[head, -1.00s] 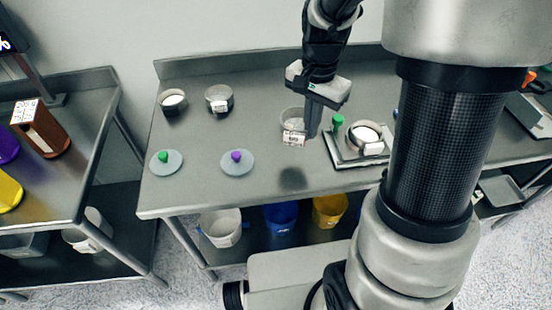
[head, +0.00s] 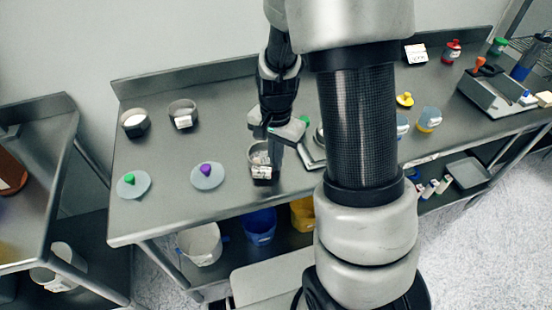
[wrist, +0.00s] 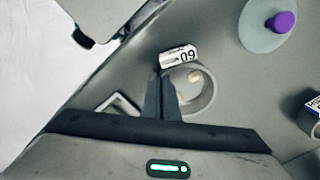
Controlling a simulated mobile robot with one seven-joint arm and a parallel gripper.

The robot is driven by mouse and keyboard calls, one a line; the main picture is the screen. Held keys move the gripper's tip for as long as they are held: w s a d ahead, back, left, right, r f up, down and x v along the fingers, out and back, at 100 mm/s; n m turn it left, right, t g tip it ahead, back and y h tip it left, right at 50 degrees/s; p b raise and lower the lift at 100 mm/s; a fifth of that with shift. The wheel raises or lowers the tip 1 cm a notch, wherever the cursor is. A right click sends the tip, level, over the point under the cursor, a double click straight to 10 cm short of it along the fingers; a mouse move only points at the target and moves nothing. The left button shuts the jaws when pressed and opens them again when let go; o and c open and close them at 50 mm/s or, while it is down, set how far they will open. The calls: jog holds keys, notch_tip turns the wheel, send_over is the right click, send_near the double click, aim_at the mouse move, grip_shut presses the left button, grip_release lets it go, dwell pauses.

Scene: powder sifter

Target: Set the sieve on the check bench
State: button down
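The sieve (head: 257,157) is a small grey ring with a white label; in the wrist view the sieve (wrist: 208,100) shows its label, apparently 60 upside down. My gripper (head: 275,164) points down at its right side in the head view. In the wrist view my gripper (wrist: 162,88) has its fingers close together on the sieve's rim, so it is shut on the sieve. The sieve is over the grey metal bench (head: 160,205), near its front edge. It is low, with a dark shadow close under it; I cannot tell whether it touches the bench.
Two discs with a green knob (head: 129,180) and a purple knob (head: 206,170) lie left of the sieve. Two round containers (head: 135,123) (head: 183,113) stand behind them. A tray (head: 312,158) is close on the right, partly hidden by my arm. Bins (head: 200,245) stand below.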

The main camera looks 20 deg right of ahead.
jog(key=shift+f, duration=0.2)
jog(key=c, duration=2)
grip_release()
jog(key=shift+c, duration=0.2)
jog(key=shift+r, duration=0.1)
